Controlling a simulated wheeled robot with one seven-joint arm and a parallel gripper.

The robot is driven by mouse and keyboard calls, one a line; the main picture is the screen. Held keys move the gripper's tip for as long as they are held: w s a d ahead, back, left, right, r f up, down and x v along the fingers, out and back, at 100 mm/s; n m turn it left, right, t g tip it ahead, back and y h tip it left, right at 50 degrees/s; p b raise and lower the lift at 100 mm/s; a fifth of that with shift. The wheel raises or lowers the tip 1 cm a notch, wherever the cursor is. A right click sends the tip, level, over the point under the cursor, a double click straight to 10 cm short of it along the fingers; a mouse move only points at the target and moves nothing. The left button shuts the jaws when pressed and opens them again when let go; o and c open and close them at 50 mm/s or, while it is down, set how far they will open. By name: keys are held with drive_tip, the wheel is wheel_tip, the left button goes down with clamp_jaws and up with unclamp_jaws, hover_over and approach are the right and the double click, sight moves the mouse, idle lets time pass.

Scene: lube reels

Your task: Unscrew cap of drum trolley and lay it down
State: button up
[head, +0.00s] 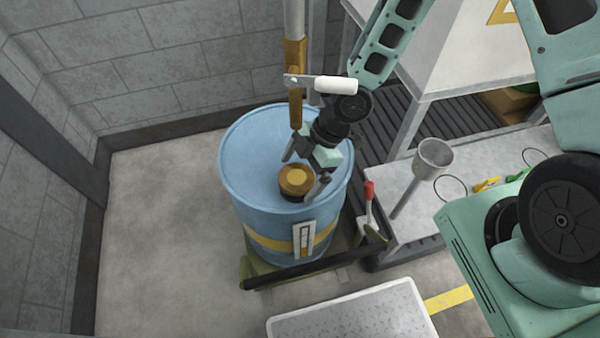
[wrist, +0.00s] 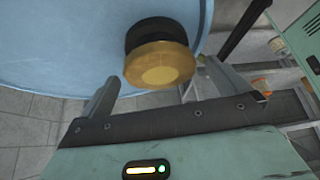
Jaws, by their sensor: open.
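The cap (head: 297,179) is a brown-gold round knob with a dark lower ring, on top of the blue drum (head: 248,150). The drum stands on a dark green trolley (head: 262,274). My gripper (head: 302,178) is open at the cap, with one finger to its upper left and one to its right. In the wrist view the gold cap (wrist: 160,64) lies just beyond the two spread fingers, roughly between them. I cannot tell whether either finger touches it. The drum top (wrist: 60,40) fills the upper left there.
A brown and grey upright post (head: 295,80) stands behind the drum. A grey bench (head: 400,215) with a metal funnel cup (head: 434,156) is to the right. A red-topped lever (head: 369,192) rises beside the drum. A white-edged plate (head: 355,315) lies in front. Floor at left is clear.

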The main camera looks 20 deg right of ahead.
drive_tip(key=shift+a+f, duration=0.1)
drive_tip(key=shift+c, duration=0.3)
drive_tip(key=c, duration=1)
drive_tip(key=shift+r+p, duration=0.2)
drive_tip(key=shift+p, duration=0.6)
drive_tip(key=n+g+p, duration=0.1)
drive_tip(key=n+p, duration=0.1)
drive_tip(key=p, duration=0.2)
drive_tip(key=n+p, duration=0.1)
drive_tip(key=p, duration=0.4)
drive_tip(key=shift+w+n+g+h, duration=0.1)
drive_tip(key=shift+n+g+h, duration=0.2)
drive_tip(key=shift+n+g, duration=0.1)
drive_tip(key=shift+f+n, duration=0.25)
drive_tip(key=shift+n, duration=0.05)
drive_tip(key=shift+w+n+g, duration=0.1)
drive_tip(key=shift+n+g, duration=0.2)
drive_tip(key=shift+n, duration=0.1)
